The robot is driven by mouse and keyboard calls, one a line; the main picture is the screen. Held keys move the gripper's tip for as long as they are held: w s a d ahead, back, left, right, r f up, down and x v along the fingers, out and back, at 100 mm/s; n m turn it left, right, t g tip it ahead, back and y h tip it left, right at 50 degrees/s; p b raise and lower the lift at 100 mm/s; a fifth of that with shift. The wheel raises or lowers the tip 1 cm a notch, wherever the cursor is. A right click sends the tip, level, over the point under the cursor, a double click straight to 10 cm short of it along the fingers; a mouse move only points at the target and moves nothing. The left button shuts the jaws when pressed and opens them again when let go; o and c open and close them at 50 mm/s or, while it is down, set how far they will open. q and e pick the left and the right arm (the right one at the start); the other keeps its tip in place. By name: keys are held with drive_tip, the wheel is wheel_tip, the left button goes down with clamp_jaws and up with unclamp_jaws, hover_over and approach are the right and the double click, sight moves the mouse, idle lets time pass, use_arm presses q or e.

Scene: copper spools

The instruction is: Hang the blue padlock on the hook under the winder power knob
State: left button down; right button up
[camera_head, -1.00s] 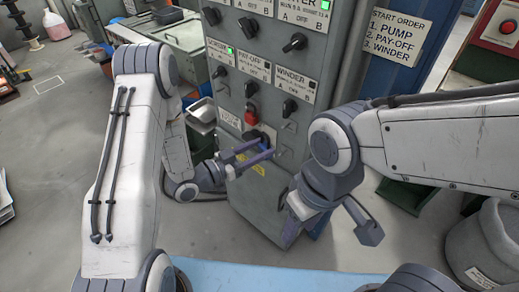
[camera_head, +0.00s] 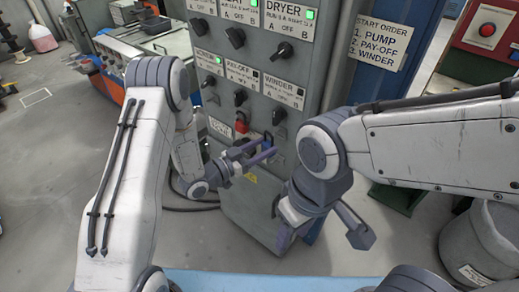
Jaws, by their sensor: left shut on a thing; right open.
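The grey control panel (camera_head: 236,192) carries the winder label (camera_head: 284,89) with a black winder knob (camera_head: 279,117) under it. My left gripper (camera_head: 268,147) is in front of the panel, below and slightly left of that knob. It is shut on the small blue padlock (camera_head: 268,142), which is mostly hidden between the fingers. The hook under the winder knob is too small and covered to make out, so I cannot tell whether the padlock touches it. My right gripper (camera_head: 322,242) is open and empty, lower and to the right, with its fingers spread near the panel's lower right edge.
A red item (camera_head: 241,122) sits below the pay-off knob (camera_head: 240,97), left of the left gripper. A blue post with a start order sign (camera_head: 382,44) stands right of the panel. A grey drum (camera_head: 485,245) is at lower right. Grey floor is open at left.

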use_arm(q)
drive_tip(key=shift+w+d, duration=0.6)
drive_tip(key=shift+w, duration=0.25)
drive_tip(key=shift+w+d+f+b, duration=0.45)
drive_tip(key=shift+w+f+b, duration=0.25)
drive_tip(key=shift+b, duration=0.2)
drive_tip(key=shift+c, duration=0.9)
unclamp_jaws()
